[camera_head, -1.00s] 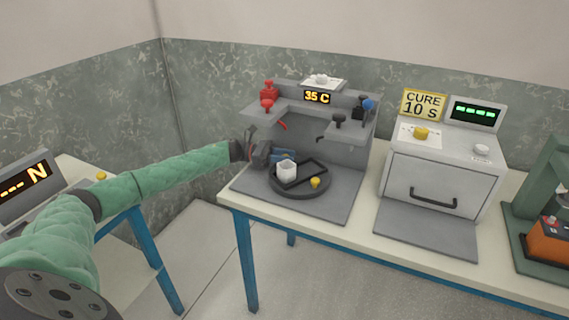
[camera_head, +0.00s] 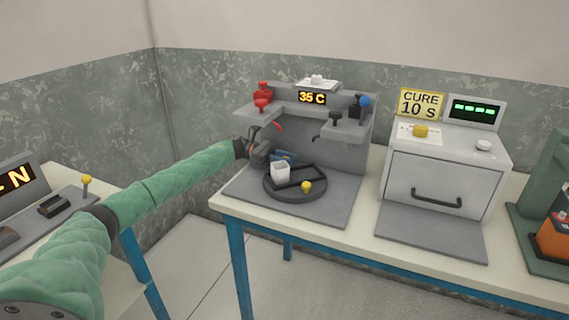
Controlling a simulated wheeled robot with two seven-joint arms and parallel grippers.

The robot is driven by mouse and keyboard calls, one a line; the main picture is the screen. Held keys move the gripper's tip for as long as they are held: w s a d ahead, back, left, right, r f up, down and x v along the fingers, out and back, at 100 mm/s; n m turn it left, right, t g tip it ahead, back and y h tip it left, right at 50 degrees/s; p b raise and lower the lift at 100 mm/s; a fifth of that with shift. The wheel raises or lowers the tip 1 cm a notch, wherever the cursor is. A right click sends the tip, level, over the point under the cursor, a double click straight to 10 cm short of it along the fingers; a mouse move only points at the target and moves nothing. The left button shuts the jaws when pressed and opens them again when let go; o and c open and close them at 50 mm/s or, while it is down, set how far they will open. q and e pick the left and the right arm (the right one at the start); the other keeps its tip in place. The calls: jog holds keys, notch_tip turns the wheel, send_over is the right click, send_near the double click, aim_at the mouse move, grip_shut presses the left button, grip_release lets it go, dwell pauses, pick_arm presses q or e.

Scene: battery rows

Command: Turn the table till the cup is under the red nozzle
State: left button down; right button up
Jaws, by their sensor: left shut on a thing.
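The white cup (camera_head: 280,173) stands upright on the left part of the dark round turntable (camera_head: 316,194), beside a black rectangular frame (camera_head: 313,174). A yellow knob (camera_head: 306,187) is at the turntable's front. The red nozzle (camera_head: 278,126) juts below the left shelf of the grey station, above and behind the cup. My left gripper (camera_head: 285,156) reaches in from the left, its blue fingers just behind the cup at the turntable's far side. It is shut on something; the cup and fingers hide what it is. My right gripper is out of view.
The station has a red valve (camera_head: 262,98), a "35 C" display (camera_head: 312,97) and a dark and blue fitting (camera_head: 362,106) on the right shelf. A grey oven (camera_head: 443,181) stands to the right. A side table with a yellow-topped lever (camera_head: 87,181) is at left.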

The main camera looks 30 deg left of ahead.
pick_arm(q)
jog(key=shift+r, duration=0.1)
dwell(0.5)
jog(key=c, duration=1.2)
grip_release()
jog(key=a+b, duration=0.1)
jog(key=a, duration=0.5)
jog(key=shift+s+a, duration=0.15)
jog(key=shift+s, duration=0.05)
jog(key=shift+a, duration=0.75)
jog(key=shift+s, duration=0.1)
jog(key=shift+c, duration=0.5)
